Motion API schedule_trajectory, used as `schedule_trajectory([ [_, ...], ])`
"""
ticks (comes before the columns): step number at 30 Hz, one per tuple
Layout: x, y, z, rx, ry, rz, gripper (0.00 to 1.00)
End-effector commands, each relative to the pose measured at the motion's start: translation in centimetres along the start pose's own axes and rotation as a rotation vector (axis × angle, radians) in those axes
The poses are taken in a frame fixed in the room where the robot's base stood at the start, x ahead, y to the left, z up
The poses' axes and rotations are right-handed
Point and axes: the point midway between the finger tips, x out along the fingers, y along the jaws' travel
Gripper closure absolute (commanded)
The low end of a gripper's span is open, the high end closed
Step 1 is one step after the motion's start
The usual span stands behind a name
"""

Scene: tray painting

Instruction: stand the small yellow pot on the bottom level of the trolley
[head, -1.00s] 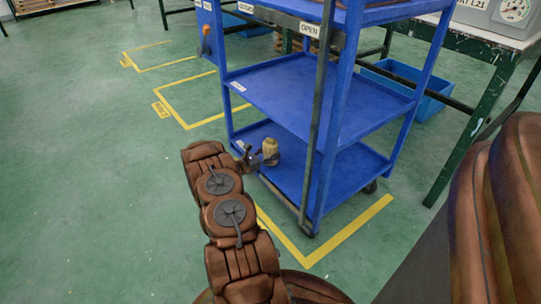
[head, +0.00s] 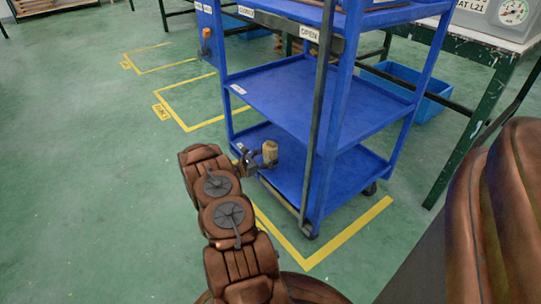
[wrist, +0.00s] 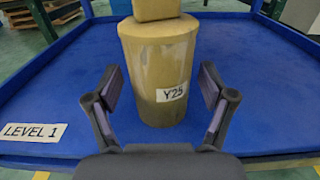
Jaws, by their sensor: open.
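The small yellow pot (head: 270,153) stands upright on the bottom level (head: 345,174) of the blue trolley, near its left front edge. In the wrist view the pot (wrist: 158,72) bears a "Y25" label, and the blue shelf (wrist: 60,95) around it has a "LEVEL 1" label. My gripper (head: 256,160) is at the shelf's edge beside the pot. In the wrist view my gripper (wrist: 163,92) is open, one finger on each side of the pot, with gaps showing between fingers and pot. The pot's underside is hidden.
The trolley's middle shelf (head: 315,95) is bare above the pot, and a dark upright bar (head: 316,120) runs down its front. A blue bin (head: 415,98) lies under a table at the right. Green floor at the left is clear.

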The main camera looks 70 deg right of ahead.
Motion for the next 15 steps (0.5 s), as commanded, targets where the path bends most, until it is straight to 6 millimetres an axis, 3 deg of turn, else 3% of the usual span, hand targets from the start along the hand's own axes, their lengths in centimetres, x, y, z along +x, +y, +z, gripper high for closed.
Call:
schedule_trajectory([
  [9, -6.2, 0.0, 0.5, -0.001, -0.001, 0.002, 0.18],
  [15, -9.2, 0.0, 0.2, 0.000, 0.002, 0.002, 0.18],
])
